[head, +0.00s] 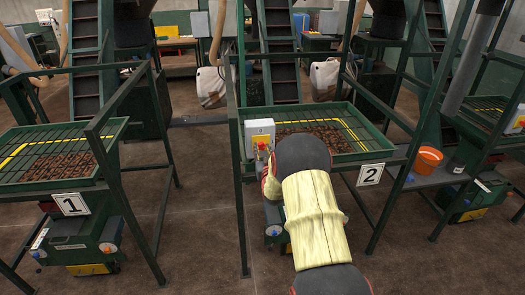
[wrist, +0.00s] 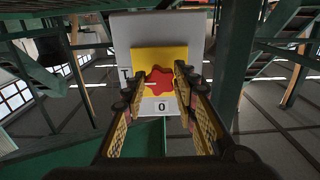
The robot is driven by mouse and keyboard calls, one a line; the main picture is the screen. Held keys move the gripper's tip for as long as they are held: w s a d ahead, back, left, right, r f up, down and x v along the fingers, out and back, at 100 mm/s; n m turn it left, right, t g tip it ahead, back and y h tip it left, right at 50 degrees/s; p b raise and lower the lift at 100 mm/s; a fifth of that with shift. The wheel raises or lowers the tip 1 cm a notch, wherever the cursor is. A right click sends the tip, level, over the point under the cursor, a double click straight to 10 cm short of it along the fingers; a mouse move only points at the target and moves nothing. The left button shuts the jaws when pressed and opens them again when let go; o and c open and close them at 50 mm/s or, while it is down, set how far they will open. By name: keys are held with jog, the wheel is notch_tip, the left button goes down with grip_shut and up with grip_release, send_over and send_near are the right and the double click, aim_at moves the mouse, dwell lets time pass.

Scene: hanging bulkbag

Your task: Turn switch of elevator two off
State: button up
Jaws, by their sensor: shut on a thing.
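The switch box (head: 259,125) of elevator two is light grey with a yellow plate, on a green post left of the tray with the "2" sign (head: 370,174). In the wrist view, its red star-shaped knob (wrist: 161,83) sits on the yellow plate (wrist: 164,55). A "0" label (wrist: 162,107) is below the knob and an "I" label (wrist: 124,73) to its left. A pale mark on the knob lies on its left side, towards the "I". My gripper (wrist: 166,75) is shut on the knob, one finger on each side. In the head view my arm mostly hides the gripper.
A green tray (head: 122,127) with brown pieces and a "1" sign (head: 73,204) stands at left. Green frame posts flank my arm. An orange bucket (head: 428,160) stands on a shelf at right. The brown floor at lower left centre is clear.

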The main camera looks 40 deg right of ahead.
jog(key=c, duration=0.5)
jog(key=shift+n+b, duration=0.3)
jog(key=shift+b, duration=0.2)
jog(key=n+b, duration=0.3)
jog(key=b, duration=0.1)
jog(key=shift+f+n+b, duration=0.15)
jog(key=shift+n+b, duration=0.15)
jog(key=shift+b, duration=0.05)
jog(key=n+b, duration=0.4)
jog(key=b, duration=0.1)
jog(key=shift+d+n, duration=0.1)
jog(key=shift+n, duration=0.2)
jog(key=n+b, duration=0.4)
jog(key=shift+n, duration=0.3)
jog(key=n+b, duration=0.2)
jog(key=n, duration=0.1)
jog(key=n+b, duration=0.1)
jog(key=shift+r+n+b, duration=0.3)
jog(key=shift+b, duration=0.05)
